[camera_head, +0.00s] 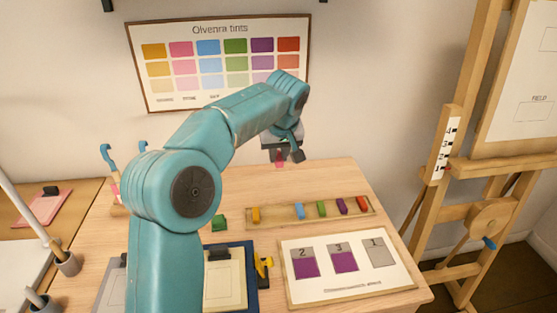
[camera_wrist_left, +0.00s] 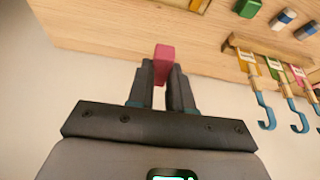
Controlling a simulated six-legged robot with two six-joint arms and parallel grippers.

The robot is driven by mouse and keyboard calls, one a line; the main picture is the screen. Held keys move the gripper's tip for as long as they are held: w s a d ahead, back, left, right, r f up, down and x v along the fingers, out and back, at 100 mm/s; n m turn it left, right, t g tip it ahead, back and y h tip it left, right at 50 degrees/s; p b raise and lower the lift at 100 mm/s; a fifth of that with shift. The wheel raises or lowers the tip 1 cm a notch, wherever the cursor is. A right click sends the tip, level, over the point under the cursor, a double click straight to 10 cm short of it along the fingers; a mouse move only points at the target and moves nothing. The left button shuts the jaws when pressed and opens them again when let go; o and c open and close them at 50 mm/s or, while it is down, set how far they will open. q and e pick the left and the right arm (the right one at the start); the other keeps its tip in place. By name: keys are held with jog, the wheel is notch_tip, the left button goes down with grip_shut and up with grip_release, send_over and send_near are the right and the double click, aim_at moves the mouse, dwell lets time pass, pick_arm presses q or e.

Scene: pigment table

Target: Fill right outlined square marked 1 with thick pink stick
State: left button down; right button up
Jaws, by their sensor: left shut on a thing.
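My left gripper (camera_head: 283,157) is shut on a pink stick (camera_head: 280,159) and holds it in the air above the back of the table. In the left wrist view the pink stick (camera_wrist_left: 164,51) stands out between the two fingertips (camera_wrist_left: 166,75). The white card (camera_head: 316,291) lies at the table's front right, well apart from the gripper. Its right square marked 1 (camera_head: 381,256) is plain grey. Squares 2 (camera_head: 305,267) and 3 (camera_head: 345,262) show purple over their lower parts and grey above. My right gripper is not in view.
A wooden tray (camera_head: 287,216) behind the card holds several coloured sticks, with a gap between yellow and blue. A green block (camera_head: 219,223), a dark-blue-edged pad (camera_head: 251,284) and a yellow item (camera_head: 263,267) lie left of the card. An easel (camera_head: 459,155) stands at the right.

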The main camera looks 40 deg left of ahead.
pick_arm(q)
jog(key=shift+w+n, duration=0.1)
jog(key=shift+n, duration=0.3)
dwell(0.4)
